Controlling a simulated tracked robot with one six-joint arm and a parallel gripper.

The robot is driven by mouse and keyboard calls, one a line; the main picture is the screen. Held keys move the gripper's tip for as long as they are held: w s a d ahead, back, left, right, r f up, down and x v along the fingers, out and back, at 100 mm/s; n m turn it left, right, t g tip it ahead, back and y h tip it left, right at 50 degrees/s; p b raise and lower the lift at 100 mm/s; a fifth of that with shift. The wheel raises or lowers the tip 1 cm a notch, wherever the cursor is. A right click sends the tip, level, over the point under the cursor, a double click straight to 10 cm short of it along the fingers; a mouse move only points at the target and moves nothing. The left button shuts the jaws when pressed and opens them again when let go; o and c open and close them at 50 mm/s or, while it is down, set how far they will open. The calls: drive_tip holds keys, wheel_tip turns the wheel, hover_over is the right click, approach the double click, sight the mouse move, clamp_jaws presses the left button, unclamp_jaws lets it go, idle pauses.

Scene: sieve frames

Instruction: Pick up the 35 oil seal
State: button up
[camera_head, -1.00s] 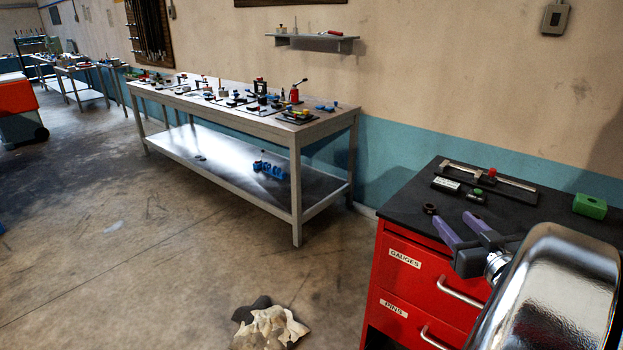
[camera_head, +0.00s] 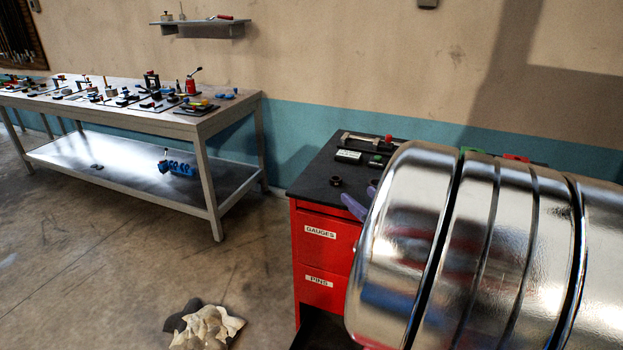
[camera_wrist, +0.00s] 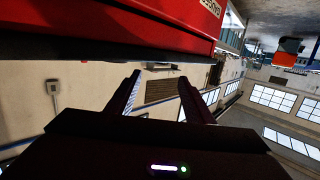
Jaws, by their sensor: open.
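A small dark ring (camera_head: 336,181) lies on the black top of the red cabinet (camera_head: 322,271), near its front left edge. It may be the 35 oil seal; no marking on it can be read. My gripper (camera_head: 358,193) has purple fingers and is just right of the ring in the head view, mostly hidden behind my shiny arm. In the wrist view my gripper (camera_wrist: 160,76) is open with nothing between its fingers. The ring cannot be made out in the wrist view.
A caliper-like tool (camera_head: 366,141), a labelled block (camera_head: 348,156) and a green piece (camera_head: 473,151) lie farther back on the cabinet. A workbench (camera_head: 215,120) with several small items stands at the left. A crumpled cloth (camera_head: 208,326) lies on the floor.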

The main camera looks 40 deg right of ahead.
sight(339, 181)
drive_tip(key=shift+x, duration=2.6)
drive_tip(key=shift+w, duration=0.1)
drive_tip(key=shift+x, duration=2.5)
drive_tip(key=shift+a, duration=0.15)
drive_tip(key=shift+c, duration=0.2)
drive_tip(key=c, duration=1.1)
